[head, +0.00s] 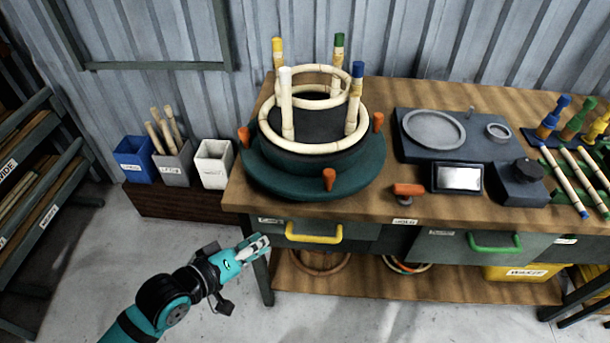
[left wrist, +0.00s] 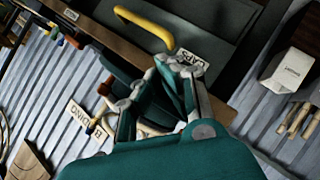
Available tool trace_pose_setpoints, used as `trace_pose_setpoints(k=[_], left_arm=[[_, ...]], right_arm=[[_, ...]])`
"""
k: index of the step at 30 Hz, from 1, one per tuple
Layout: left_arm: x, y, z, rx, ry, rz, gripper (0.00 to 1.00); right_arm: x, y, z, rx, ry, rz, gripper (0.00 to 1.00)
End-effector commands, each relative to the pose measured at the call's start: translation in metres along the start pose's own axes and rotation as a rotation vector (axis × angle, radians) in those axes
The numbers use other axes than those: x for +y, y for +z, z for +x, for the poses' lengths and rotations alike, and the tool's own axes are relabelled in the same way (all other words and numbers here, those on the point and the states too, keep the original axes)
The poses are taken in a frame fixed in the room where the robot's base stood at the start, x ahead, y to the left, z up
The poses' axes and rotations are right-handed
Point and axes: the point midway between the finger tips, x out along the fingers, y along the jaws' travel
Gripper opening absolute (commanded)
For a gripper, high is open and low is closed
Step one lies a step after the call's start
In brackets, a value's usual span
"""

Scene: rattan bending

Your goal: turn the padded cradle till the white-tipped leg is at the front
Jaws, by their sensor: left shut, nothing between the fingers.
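The round padded cradle (head: 262,172) sits on the bench, dark teal with orange knobs. It holds an upturned rattan frame (head: 312,148) with its legs pointing up. The white-tipped leg (head: 286,76) stands at the left, toward the front. The yellow-tipped leg (head: 277,46) is at the back left, the green-tipped leg (head: 339,42) at the back, and the blue-tipped leg (head: 357,70) at the right. My left gripper (head: 264,242) is shut and empty, in front of and below the bench top, left of the yellow drawer handle, apart from the cradle. My right gripper is not in view.
The yellow handle (head: 314,237) sticks out from the bench front. An orange-handled tool (head: 408,190) lies right of the cradle, near a grey device with a round plate (head: 434,129). Blue, grey and white bins (head: 213,164) stand at the left. Floor around my left arm is clear.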

Motion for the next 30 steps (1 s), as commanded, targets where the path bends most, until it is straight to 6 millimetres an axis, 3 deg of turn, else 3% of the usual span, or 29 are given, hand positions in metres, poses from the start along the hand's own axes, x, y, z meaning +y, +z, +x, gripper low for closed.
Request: trace_pose_setpoints(k=[3,6,9,14,20,30], left_arm=[[0.03,-0.031,-0.003,0.035,0.189,-0.219,0.0],[0.046,-0.053,-0.009,0.043,0.314,-0.393,0.0],[0.055,-0.07,-0.015,0.044,0.395,-0.51,0.0],[0.061,-0.08,-0.015,0.044,0.443,-0.58,0.0],[0.074,-0.086,0.009,0.047,0.45,-0.581,0.0],[0.102,-0.097,0.074,0.045,0.446,-0.578,0.0]], right_arm=[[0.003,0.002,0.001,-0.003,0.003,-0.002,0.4],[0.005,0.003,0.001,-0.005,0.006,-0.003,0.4],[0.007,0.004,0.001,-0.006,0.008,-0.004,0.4],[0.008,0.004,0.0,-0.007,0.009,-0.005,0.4],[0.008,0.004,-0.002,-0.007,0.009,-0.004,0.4],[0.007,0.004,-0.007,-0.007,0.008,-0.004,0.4]])
